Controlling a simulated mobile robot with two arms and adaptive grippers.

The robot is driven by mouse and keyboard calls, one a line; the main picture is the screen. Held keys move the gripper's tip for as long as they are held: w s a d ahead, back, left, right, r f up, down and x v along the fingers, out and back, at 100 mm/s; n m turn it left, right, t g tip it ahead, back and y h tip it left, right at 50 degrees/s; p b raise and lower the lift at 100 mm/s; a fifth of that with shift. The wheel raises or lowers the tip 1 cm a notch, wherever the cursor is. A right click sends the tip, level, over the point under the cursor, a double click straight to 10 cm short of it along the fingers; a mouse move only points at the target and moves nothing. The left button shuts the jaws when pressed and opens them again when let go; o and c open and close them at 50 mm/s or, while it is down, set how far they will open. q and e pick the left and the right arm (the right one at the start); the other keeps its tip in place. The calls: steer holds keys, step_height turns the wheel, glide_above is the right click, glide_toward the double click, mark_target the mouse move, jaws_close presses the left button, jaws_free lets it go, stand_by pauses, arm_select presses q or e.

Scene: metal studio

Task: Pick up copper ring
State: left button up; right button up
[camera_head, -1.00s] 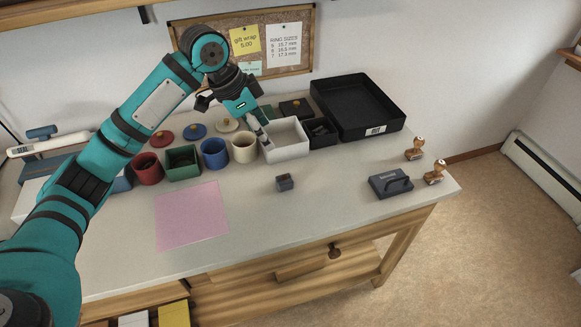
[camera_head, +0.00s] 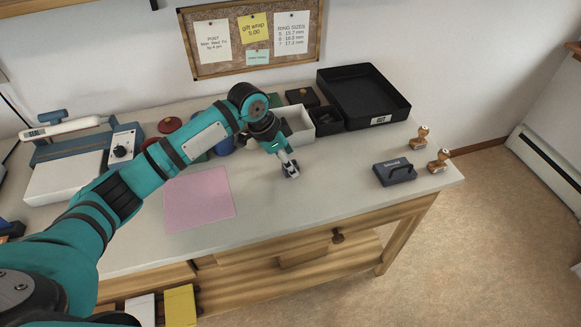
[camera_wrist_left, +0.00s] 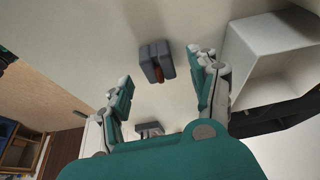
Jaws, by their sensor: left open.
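The copper ring (camera_wrist_left: 160,75) shows in the left wrist view as a small copper-brown piece in the slot of a small dark grey ring holder (camera_wrist_left: 150,58). The holder sits on the pale tabletop, between and beyond my left gripper's (camera_wrist_left: 163,92) two fingers. The fingers are spread and nothing is between their tips. In the head view my left gripper (camera_head: 290,172) points down over the holder's spot and mostly hides it; the ring cannot be made out there. My right gripper is not in view.
A white open box (camera_head: 301,121) stands just behind the gripper, beside a small black box (camera_head: 325,121) and a large black tray (camera_head: 363,97). A pink sheet (camera_head: 199,199) lies left; the front table is clear.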

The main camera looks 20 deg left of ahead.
arm_select(q)
steer(key=shift+x, duration=0.85)
steer(key=shift+d, duration=0.1)
steer(key=shift+c, duration=0.3)
steer(key=c, duration=0.9)
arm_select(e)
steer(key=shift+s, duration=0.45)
arm_select(q)
steer(key=shift+r, duration=0.2)
